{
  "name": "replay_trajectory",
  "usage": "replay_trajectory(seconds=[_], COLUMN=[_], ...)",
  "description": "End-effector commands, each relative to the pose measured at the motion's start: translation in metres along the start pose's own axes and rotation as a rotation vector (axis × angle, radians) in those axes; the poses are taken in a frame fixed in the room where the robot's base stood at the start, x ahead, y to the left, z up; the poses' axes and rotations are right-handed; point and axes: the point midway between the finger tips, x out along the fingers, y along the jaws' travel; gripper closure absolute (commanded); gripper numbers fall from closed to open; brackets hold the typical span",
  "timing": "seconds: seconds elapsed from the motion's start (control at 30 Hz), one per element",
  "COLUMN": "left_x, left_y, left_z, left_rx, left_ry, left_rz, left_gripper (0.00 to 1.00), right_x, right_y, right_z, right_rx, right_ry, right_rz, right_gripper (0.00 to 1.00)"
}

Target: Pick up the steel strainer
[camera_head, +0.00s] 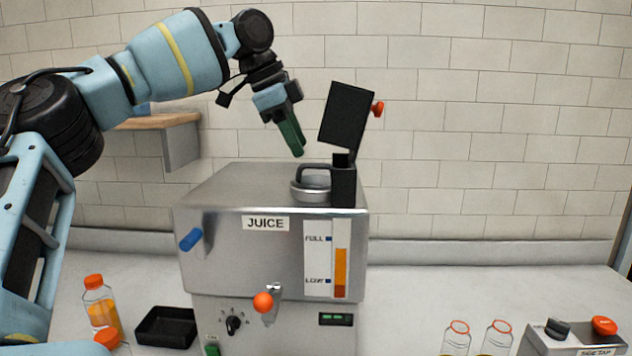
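The round steel piece that looks like the strainer (309,192) sits on top of the juicer (232,192), near its right end. A black arched handle (312,167) rises over it, beside a black upright block (343,182). My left gripper (298,149) has green fingers and hangs above and slightly left of the strainer, apart from it. Its fingers overlap in this view, so their opening is unclear. It shows nothing held. My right gripper is not in view.
A tilted black flap (346,114) with an orange knob (378,109) stands close right of my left gripper. An orange-capped bottle (101,308) and black tray (166,327) are left of the juicer. Glass bottles (457,338) and a control box (574,343) are at right.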

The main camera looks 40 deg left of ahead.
Motion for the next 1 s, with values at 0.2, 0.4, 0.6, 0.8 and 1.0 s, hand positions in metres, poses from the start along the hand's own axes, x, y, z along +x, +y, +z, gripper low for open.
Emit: replay_trajectory(seconds=[0.2,0.4,0.6,0.8,1.0], left_x=[0.012,0.030,0.056,0.064,0.064], left_y=[0.000,0.001,0.000,0.000,0.000], left_z=[0.000,0.002,0.002,0.002,0.002], left_rx=[-0.001,0.001,0.000,-0.001,-0.001], left_ry=[-0.001,-0.002,0.000,0.000,0.000], left_rz=[0.001,0.003,0.001,0.000,0.000], left_gripper=[0.65,0.65,0.65,0.65,0.72], right_x=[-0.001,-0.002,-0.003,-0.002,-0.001], right_y=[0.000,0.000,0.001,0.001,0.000], right_z=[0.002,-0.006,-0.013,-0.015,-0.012], right_rx=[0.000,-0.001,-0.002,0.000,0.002], right_ry=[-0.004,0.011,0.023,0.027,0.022], right_rz=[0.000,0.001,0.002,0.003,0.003], right_gripper=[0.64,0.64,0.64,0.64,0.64])
